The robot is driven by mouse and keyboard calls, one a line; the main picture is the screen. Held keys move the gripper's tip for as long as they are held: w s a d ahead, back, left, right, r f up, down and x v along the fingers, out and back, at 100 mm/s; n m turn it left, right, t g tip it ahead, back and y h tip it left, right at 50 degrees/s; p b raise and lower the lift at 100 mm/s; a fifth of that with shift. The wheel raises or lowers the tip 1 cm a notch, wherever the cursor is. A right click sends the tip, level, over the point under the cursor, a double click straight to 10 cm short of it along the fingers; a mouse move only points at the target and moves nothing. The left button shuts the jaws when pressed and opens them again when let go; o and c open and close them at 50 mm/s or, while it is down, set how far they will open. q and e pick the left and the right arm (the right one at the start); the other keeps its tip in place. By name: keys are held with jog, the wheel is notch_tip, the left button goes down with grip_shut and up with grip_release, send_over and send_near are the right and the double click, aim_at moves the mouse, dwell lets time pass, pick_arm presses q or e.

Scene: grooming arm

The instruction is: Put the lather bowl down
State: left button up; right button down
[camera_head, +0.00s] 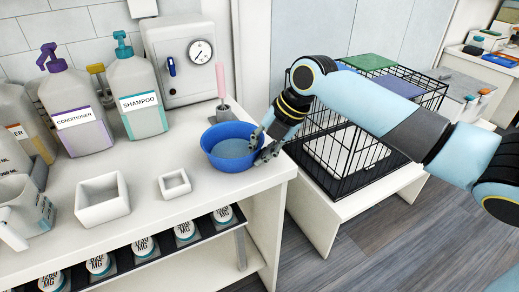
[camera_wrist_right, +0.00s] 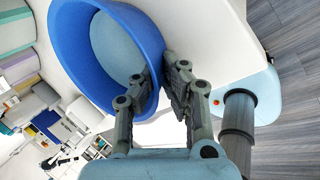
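The blue lather bowl (camera_head: 229,160) is upright at the right end of the white counter, near its edge; I cannot tell whether its base touches the top. It also shows large in the right wrist view (camera_wrist_right: 72,62), with a pale blue-grey inside. My right gripper (camera_head: 259,149) is at the bowl's right side. In the right wrist view my gripper (camera_wrist_right: 161,78) has its fingers close together, one on each side of the bowl's wall, and looks shut on it. My left gripper is not in view.
The counter (camera_head: 150,216) holds a large white square tray (camera_head: 103,209), a small one (camera_head: 174,191), a conditioner bottle (camera_head: 76,115) and a shampoo bottle (camera_head: 135,95). A pink-handled tool (camera_head: 220,82) stands behind the bowl. A black wire cage (camera_head: 345,150) stands to the right.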

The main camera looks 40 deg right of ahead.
jog(key=shift+f, duration=0.15)
jog(key=c, duration=1.5)
grip_release()
jog(key=shift+s+d+r, duration=0.1)
jog(key=shift+r, duration=0.4)
jog(key=p+v, duration=0.1)
jog(key=v, duration=1)
jog(key=shift+s+r, duration=0.15)
